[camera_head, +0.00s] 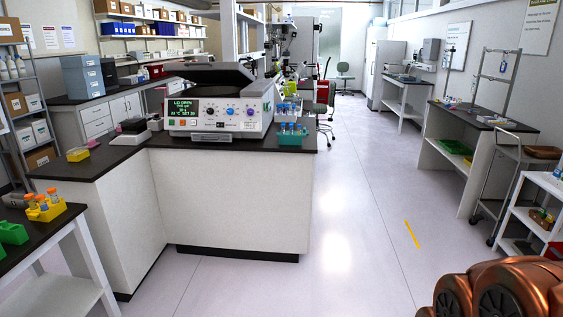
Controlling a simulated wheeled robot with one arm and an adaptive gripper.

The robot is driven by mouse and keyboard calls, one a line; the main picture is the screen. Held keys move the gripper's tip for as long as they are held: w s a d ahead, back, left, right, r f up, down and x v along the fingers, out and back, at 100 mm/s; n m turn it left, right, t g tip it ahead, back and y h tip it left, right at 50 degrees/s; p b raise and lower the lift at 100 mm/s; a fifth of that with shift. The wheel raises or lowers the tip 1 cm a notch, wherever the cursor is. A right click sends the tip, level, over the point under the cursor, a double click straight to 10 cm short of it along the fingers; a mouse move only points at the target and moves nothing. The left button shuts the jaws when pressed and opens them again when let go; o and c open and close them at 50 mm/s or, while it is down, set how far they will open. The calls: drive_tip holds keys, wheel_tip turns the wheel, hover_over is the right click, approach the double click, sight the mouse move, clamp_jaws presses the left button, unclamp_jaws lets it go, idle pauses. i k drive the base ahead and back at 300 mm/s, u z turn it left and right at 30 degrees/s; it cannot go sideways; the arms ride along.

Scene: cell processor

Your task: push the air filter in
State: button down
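The cell processor (218,112), a white bench-top machine with a dark raised lid (208,73), stands on the dark counter ahead. Its front carries a green-lit display (185,107), which seems to read "LID OPEN", and a row of coloured knobs (230,111). I cannot make out the air filter for certain at this distance. My gripper is not in view. A copper-coloured rounded part, cut off by the frame, fills the lower right corner, with no gripper fingers showing.
A teal tube rack (291,138) stands right of the processor at the counter's edge. A yellow tube rack (45,208) is on a table at lower left. Shelves and a metal cart (512,190) line the right. The pale floor (350,215) between is clear.

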sight(211, 137)
drive_tip(key=z, duration=0.05)
drive_tip(key=i, duration=1.7)
drive_tip(key=u, duration=0.55)
drive_tip(key=i, duration=1.2)
drive_tip(key=u, duration=1.7)
drive_tip(key=i, duration=0.8)
drive_tip(key=u, duration=0.65)
